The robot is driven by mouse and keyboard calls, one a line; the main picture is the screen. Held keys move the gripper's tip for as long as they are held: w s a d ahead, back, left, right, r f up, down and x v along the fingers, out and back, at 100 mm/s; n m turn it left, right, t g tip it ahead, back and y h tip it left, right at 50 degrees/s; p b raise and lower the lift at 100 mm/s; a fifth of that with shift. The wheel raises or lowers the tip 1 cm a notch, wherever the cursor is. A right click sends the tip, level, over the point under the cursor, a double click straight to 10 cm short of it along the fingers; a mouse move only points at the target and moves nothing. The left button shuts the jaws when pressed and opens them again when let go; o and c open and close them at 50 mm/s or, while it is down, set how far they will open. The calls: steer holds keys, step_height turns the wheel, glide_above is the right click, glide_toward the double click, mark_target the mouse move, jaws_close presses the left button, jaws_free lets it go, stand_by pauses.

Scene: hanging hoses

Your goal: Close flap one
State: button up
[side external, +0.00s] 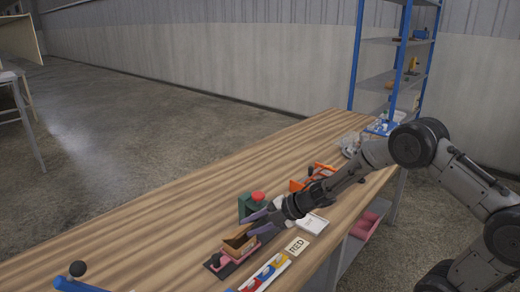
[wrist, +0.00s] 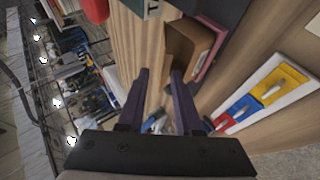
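A small brown box (side external: 239,240) sits on a dark base with pink parts (side external: 222,263) near the front of the wooden table. It looks open at the top, with a panel standing up; I cannot tell which panel is flap one. The box also shows in the wrist view (wrist: 188,45), just beyond my right finger. My gripper (side external: 256,222) has purple fingers, spread apart with an empty gap between them. In the side view it is at the box's upper right. I cannot tell whether a finger touches the box. In the wrist view the gripper (wrist: 160,73) points toward the box's near left side.
A green block with a red button (side external: 252,205) stands behind the box. The table's left part is mostly clear.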

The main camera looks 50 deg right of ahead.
steer(key=v, duration=1)
steer(key=w+a+r+m+t+h, duration=0.1)
steer(key=a+r+m+t, duration=0.1)
steer(key=r+m, duration=0.4)
steer(key=a+r+m+t+h, duration=0.1)
steer(key=a+r+m+t, duration=0.2)
steer(key=r, duration=1.1)
steer(key=shift+w+a+r+m+t, duration=0.35)
steer(key=shift+a+m, duration=0.55)
steer(key=shift+m, duration=0.5)
steer(key=shift+f, duration=0.1)
